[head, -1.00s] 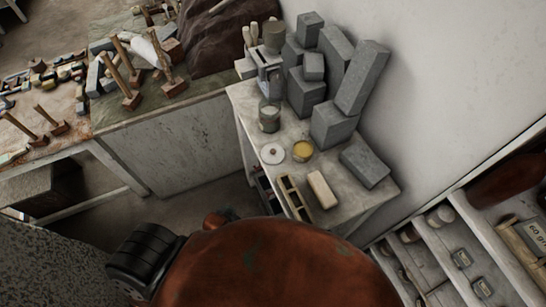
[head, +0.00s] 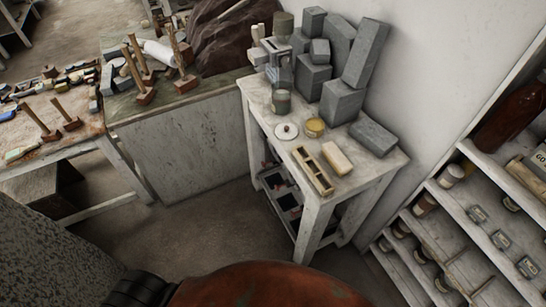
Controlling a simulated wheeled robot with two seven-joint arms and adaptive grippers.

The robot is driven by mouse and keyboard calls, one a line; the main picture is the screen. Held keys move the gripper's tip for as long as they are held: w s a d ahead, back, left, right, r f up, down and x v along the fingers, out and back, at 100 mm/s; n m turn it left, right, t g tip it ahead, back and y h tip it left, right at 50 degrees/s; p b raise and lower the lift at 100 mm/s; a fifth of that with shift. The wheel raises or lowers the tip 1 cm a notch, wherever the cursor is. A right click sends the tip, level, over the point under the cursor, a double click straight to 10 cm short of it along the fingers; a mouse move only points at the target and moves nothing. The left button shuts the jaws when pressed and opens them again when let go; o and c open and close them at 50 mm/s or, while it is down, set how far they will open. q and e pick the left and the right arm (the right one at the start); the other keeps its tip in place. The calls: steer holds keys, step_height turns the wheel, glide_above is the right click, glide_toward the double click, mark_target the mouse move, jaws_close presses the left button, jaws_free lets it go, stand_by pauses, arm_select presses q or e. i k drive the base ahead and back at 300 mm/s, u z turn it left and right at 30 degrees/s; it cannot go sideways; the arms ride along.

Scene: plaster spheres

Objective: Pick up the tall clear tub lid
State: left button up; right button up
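A small round white lid with a knob (head: 286,131) lies flat on the white side table (head: 262,127), near its left edge. I cannot tell for sure that it is the tall clear tub lid. A greenish clear tub (head: 281,102) stands just behind it, and a taller clear container (head: 280,72) stands further back. Neither of my grippers shows in the head view.
A yellow-topped tin (head: 315,127), a wooden divided box (head: 313,170) and a pale block (head: 337,158) surround the lid. Grey blocks (head: 343,101) stack behind. Shelves (head: 459,210) stand right. A rusty red rounded shape (head: 270,285) fills the bottom. Floor (head: 215,225) left of the table is clear.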

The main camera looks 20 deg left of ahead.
mark_target(285, 131)
steer(key=u, duration=0.25)
steer(key=k, duration=0.25)
steer(key=z, duration=0.8)
steer(key=i, duration=1.25)
steer(key=u, duration=0.9)
